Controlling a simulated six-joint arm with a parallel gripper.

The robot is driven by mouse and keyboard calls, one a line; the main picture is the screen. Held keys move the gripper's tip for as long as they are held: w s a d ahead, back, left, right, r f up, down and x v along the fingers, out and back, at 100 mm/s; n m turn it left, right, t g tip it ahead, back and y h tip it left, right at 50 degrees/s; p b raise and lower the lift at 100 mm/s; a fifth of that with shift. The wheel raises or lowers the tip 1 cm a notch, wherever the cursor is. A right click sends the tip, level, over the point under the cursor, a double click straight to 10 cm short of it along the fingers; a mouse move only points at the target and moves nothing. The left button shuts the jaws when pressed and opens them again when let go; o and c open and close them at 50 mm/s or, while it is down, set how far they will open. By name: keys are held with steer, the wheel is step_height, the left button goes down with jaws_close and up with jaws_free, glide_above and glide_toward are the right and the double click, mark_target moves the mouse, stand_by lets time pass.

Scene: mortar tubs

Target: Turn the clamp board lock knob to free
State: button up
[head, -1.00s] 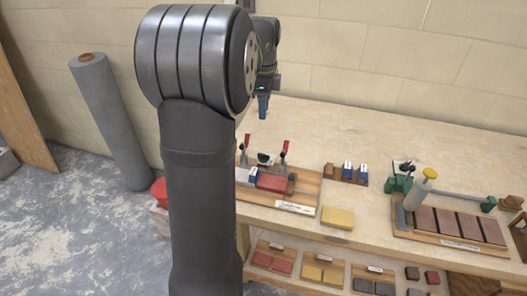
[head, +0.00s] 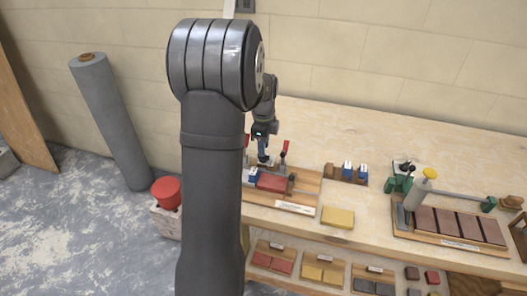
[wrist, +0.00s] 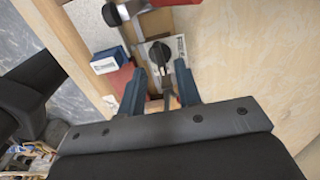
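The clamp board (head: 309,192) is a wooden board at the left of the bench, with red-handled clamps (head: 284,150), a red brick (head: 271,182) and a blue block (head: 253,174). Its lock knob (wrist: 160,53) is black and round with a pointer, on a pale plate (wrist: 179,46) in the wrist view. My gripper (head: 263,152) is over the back of the board and hides the knob in the head view. In the wrist view, its blue fingers (wrist: 160,70) are apart with nothing between them, pointing at the knob, one toward each side. I cannot tell the remaining height.
A clamp arm (wrist: 119,12) stands close to the knob. A block holder (head: 345,175), a yellow brick (head: 338,218) and a second board with brown bricks (head: 442,238) lie to the right. The bench top behind them (head: 380,140) is clear. A red bucket (head: 166,192) is at left.

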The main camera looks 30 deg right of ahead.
steer(key=shift+f, duration=1.5)
steer(key=shift+c, duration=0.4)
jaws_close()
